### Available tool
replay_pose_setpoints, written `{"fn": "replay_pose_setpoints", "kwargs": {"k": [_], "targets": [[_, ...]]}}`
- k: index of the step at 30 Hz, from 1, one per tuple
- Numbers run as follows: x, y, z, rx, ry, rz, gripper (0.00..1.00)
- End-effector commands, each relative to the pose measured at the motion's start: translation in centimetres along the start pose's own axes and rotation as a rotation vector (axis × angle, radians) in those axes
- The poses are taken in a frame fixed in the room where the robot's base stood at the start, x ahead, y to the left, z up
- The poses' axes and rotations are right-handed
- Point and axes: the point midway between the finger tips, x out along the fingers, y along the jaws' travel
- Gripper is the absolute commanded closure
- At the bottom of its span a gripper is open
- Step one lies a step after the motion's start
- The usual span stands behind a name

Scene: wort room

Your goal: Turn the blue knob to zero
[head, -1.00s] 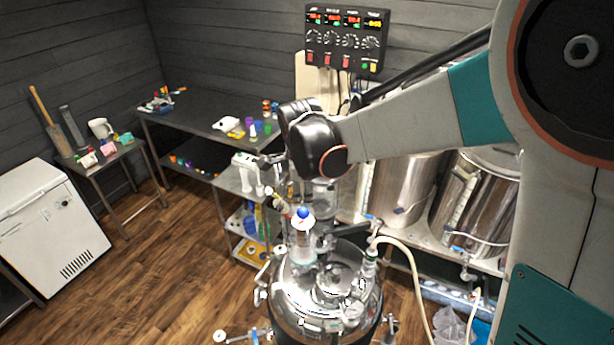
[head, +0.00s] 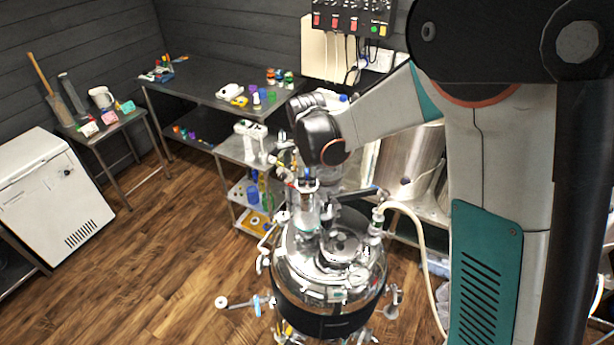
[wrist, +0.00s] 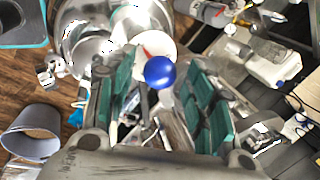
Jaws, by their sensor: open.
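The blue knob (wrist: 159,72) is a round, smooth blue ball in the wrist view, above a pale round part. My gripper (wrist: 160,88) is open, with one teal-padded finger on each side of the knob's line. The knob appears just past or between the fingertips; I cannot tell its depth, and no contact shows. In the head view, the knob's glass column (head: 306,208) stands on the shiny steel vessel (head: 330,268). My wrist is above it and mostly hides my gripper. No scale or zero mark on the knob is readable.
A pale hose (head: 415,225) rises beside the vessel's right side. A steel bench (head: 205,85) with small coloured items stands behind, and a white chest (head: 45,195) at left. A control panel (head: 350,18) hangs at the back. Wooden floor at left is clear.

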Motion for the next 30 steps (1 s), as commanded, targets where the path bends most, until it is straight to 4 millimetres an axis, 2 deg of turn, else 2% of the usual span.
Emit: {"fn": "replay_pose_setpoints", "kwargs": {"k": [3,11,13,17,18,30], "targets": [[0.6,-0.01,0.0,0.0,0.0,0.0,0.51],[0.61,-0.03,0.0,0.0,0.0,0.0,0.51],[0.61,-0.03,0.0,0.0,0.0,0.0,0.62],[0.61,-0.02,0.01,0.0,0.0,0.0,0.92],[0.6,-0.03,0.01,0.0,0.0,0.0,0.96],[0.7,0.01,-0.08,-0.046,-0.015,-0.001,0.96]]}}
